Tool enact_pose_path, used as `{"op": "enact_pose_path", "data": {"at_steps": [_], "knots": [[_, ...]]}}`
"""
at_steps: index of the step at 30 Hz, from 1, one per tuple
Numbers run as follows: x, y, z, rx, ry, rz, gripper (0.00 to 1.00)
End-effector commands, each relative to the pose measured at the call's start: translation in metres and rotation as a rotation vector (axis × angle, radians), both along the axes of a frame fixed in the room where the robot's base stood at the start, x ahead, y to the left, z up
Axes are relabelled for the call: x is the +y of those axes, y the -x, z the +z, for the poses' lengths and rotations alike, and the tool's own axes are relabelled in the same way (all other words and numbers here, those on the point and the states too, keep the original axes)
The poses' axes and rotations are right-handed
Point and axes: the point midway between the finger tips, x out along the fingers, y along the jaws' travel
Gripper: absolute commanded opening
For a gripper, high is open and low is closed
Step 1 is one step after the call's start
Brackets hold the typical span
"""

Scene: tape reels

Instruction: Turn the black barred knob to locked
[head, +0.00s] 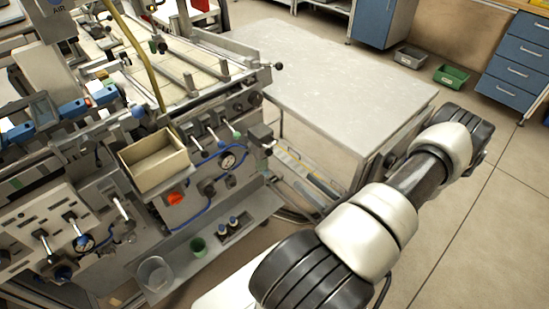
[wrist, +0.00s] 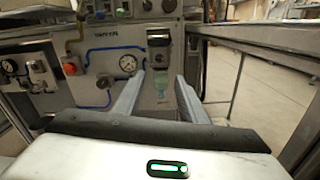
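A small dark knob (head: 207,187) sits on the grey machine's front panel, left of and below the round gauge (head: 228,160). It also shows in the wrist view (wrist: 104,82), left of my fingers, and seems to be the black barred knob. It is too small to tell which way its bar points. My gripper (wrist: 160,78) is open and empty, its two fingers apart and pointing toward the panel, short of it. The knob lies outside the finger gap. In the head view my arm shows at the right, but my gripper cannot be made out.
A red knob (head: 174,198) is left of the dark knob, with blue tubing around. An open beige box (head: 155,162) juts from the panel. A bare grey table (head: 330,75) stands right.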

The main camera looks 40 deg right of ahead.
Motion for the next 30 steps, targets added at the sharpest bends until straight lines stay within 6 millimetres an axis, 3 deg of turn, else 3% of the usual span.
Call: {"op": "enact_pose_path", "data": {"at_steps": [12, 18, 24, 30], "knots": [[0.009, -0.092, 0.0, 0.0, 0.001, 0.007, 0.38], [0.012, -0.128, 0.0, 0.0, 0.002, 0.006, 0.38], [0.012, -0.148, 0.0, 0.001, 0.002, 0.004, 0.38], [0.013, -0.152, 0.0, 0.001, 0.001, 0.003, 0.38]]}}
